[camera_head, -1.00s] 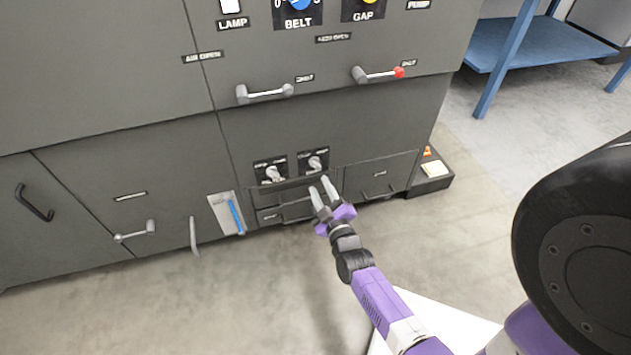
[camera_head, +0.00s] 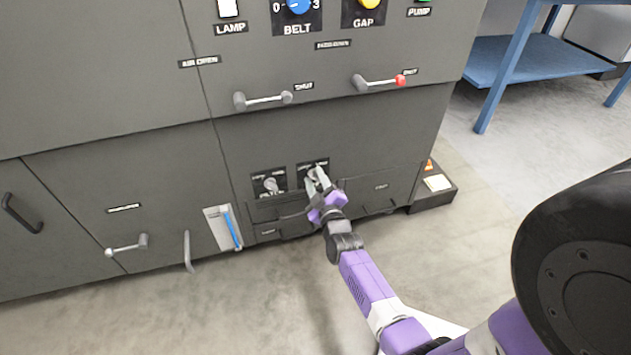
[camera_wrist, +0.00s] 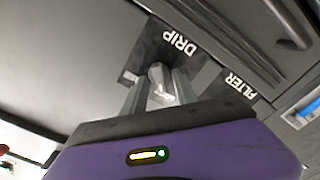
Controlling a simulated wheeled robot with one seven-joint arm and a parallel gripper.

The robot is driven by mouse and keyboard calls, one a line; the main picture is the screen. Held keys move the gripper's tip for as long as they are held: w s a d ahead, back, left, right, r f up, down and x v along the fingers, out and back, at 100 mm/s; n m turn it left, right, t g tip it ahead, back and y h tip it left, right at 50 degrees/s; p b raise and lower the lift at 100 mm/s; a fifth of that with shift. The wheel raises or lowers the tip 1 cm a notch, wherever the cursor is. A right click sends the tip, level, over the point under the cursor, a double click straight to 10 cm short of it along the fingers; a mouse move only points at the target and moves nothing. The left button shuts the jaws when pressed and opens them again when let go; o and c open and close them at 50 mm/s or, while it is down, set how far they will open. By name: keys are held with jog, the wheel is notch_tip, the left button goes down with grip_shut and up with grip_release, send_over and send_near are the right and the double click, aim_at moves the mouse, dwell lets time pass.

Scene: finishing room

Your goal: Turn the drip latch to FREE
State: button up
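The drip latch (camera_wrist: 158,76) is a pale grey knob on a dark plate marked DRIP in the wrist view. In the head view it is the right one of two small latches (camera_head: 313,173) low on the grey machine. My gripper (camera_head: 318,182) is at its plate, reaching up from the lower right. In the wrist view my gripper (camera_wrist: 160,92) has one finger on each side of the knob, and the fingers look apart. I cannot tell whether they touch it. The latch's pointing direction and its position words are not readable.
A second latch (camera_head: 270,185) sits just left, and a FILTER label (camera_wrist: 240,86) shows beside the DRIP plate. A blue lever (camera_head: 232,228) is farther left. Bar handles (camera_head: 263,99) stick out above. A low black box (camera_head: 432,190) stands at the machine's right corner. The floor in front is clear.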

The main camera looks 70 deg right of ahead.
grip_shut()
jog(key=shift+m, duration=0.4)
jog(key=m, duration=0.3)
jog(key=shift+m, duration=0.3)
jog(key=m, duration=0.4)
jog(key=shift+s+m, duration=0.15)
jog(key=shift+m, duration=0.15)
jog(key=m+b, duration=0.1)
jog(key=m, duration=0.3)
jog(key=shift+s+d, duration=0.1)
jog(key=shift+s+d+f+m+b, duration=0.1)
jog(key=shift+m+b, duration=0.75)
jog(key=shift+m, duration=1.65)
